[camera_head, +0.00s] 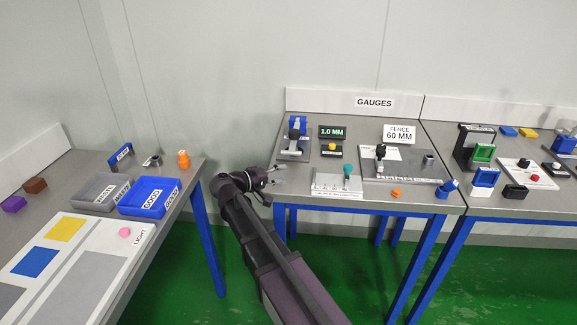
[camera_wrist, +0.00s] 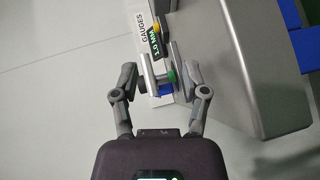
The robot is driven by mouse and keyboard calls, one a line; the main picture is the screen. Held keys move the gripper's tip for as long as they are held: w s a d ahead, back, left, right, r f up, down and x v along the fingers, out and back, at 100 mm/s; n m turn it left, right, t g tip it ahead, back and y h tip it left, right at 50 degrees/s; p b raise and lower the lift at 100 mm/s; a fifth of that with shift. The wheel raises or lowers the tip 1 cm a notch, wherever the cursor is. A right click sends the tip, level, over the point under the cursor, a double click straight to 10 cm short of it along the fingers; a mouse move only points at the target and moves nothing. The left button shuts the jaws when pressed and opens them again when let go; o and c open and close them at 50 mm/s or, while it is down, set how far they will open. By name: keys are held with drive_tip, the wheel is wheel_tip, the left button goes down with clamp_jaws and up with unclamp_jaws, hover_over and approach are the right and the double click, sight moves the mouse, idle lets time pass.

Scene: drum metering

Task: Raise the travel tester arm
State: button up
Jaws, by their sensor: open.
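On the gauges table, a fixture with a blue block, a metal lever and a dark knob (camera_head: 294,135) stands at the back left. It looks like the travel tester, but its label is too small to read. A display reading 1.0 MM (camera_head: 332,132) is beside it; it also shows in the wrist view (camera_wrist: 155,43). My gripper (camera_head: 274,184) is open and empty at the table's front left edge, apart from this fixture. In the wrist view my gripper's fingers (camera_wrist: 163,72) stand apart, with a green knob and a blue part visible between them.
A plate with a teal knob (camera_head: 347,170) is right of my gripper. A 60 MM fence gauge (camera_head: 381,152), an orange piece (camera_head: 396,193) and a blue piece (camera_head: 447,188) are farther right. A left table holds grey (camera_head: 100,192) and blue (camera_head: 150,197) bins. Green floor separates the tables.

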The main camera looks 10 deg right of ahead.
drive_tip(key=t+h+b, duration=0.2)
drive_tip(key=b, duration=0.2)
approach(291, 150)
wheel_tip(291, 150, down, 3)
drive_tip(key=s+a, duration=0.2)
drive_tip(key=s, duration=0.1)
drive_tip(key=shift+w+a+r+n+t+h+b, duration=0.35)
drive_tip(key=shift+a+r+n+t+b, duration=0.1)
drive_tip(key=shift+a+b, duration=0.15)
drive_tip(key=p+x, duration=0.2)
drive_tip(key=x, duration=1.1)
drive_tip(key=shift+w+d, duration=0.2)
drive_tip(key=shift+d, duration=0.15)
